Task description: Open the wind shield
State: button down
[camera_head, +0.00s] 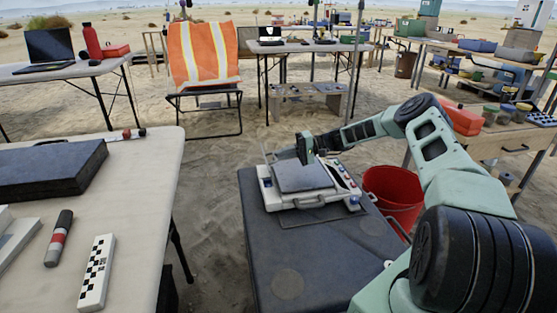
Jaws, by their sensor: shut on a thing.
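A white device like a scale (352,190) stands on the dark table in the middle, with a grey plate (302,178) on top, coloured buttons on its right side and a bar handle at its front. The wind shield (267,152) seems to be the thin, mostly clear frame around the plate; its exact outline is hard to make out. My gripper (305,160) is over the back part of the device, shut on what looks like the shield's edge. The fingertips and the grip point are small and partly hidden.
The dark table (275,255) is bare in front of the device. A red bucket (393,190) stands right of it, close under my arm. A pale table (140,215) at left holds a dark case (50,170), a marker and a checkered strip. An orange-draped chair (203,60) stands behind.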

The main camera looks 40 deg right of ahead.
jog(key=shift+s+d+f, duration=0.25)
jog(key=shift+d+f, duration=0.05)
jog(key=shift+f, duration=0.15)
jog(key=c, duration=1.5)
grip_release()
jog(key=shift+w+r, duration=0.1)
jog(key=shift+d+r, duration=0.1)
jog(key=shift+d, duration=0.3)
jog(key=v, duration=1.6)
jog(key=shift+s+d, duration=0.25)
jog(key=shift+s, duration=0.05)
